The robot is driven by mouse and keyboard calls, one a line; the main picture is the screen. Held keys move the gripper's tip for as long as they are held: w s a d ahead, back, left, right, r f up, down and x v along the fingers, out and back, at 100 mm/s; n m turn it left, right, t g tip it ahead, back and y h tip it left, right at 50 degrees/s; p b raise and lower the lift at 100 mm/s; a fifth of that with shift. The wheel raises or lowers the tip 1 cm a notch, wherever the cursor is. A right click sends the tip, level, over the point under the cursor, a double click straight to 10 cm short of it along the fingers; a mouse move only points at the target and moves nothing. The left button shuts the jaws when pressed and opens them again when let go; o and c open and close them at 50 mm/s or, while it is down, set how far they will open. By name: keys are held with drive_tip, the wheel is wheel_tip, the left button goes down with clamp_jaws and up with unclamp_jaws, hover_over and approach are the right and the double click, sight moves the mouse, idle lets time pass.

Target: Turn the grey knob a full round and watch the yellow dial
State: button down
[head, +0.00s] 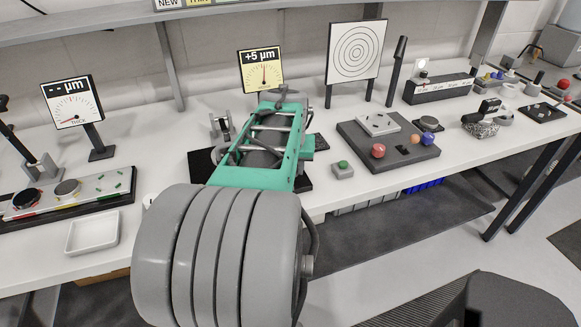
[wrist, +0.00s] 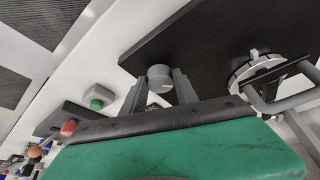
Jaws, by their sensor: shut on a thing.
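The grey knob (wrist: 160,76) is a small round knob on a black base plate (wrist: 185,35) in the wrist view. My gripper (wrist: 159,87) is shut on the knob, with one dark finger on each side of it. In the head view my green gripper body and grey arm hide the knob. The yellow dial (head: 263,70) stands behind my gripper in the head view. It reads +5 µm and its needle points about straight up.
A round white-rimmed fixture (wrist: 240,72) stands beside the knob. A small box with a green button (head: 343,169) is right of my gripper. A dark board with coloured balls (head: 418,155) lies farther right. A white tray (head: 92,234) and white dial (head: 72,102) are at left.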

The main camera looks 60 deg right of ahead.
idle(0.3)
drive_tip(key=c, duration=0.9)
unclamp_jaws()
drive_tip(key=shift+c, duration=0.2)
drive_tip(key=v, duration=0.8)
